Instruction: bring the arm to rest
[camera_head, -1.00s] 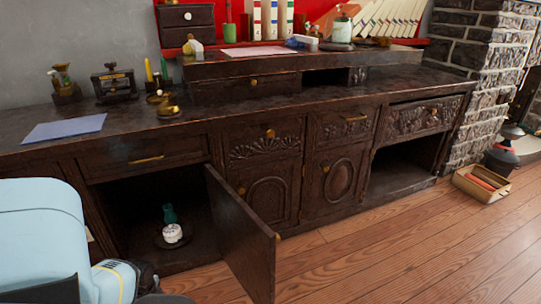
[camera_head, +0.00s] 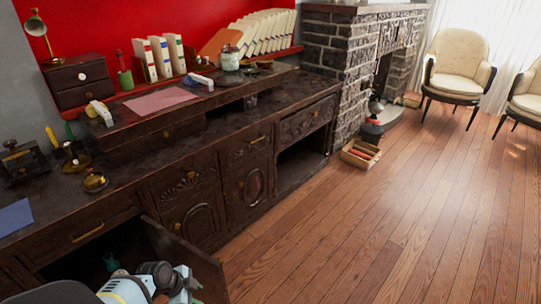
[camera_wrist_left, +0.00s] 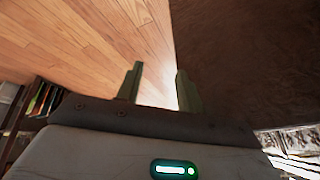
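My left arm (camera_head: 135,288) comes in at the lower left of the head view, in front of the open cabinet. Wooden floor shows past the left finger and a dark brown surface (camera_wrist_left: 240,60) past the right one. My right gripper is in neither current view.
The dark cabinet door (camera_head: 180,258) stands open beside my arm. A teal object (camera_head: 111,262) shows inside the cabinet, partly hidden. A box (camera_head: 360,153) sits on the floor by the stone fireplace (camera_head: 350,70).

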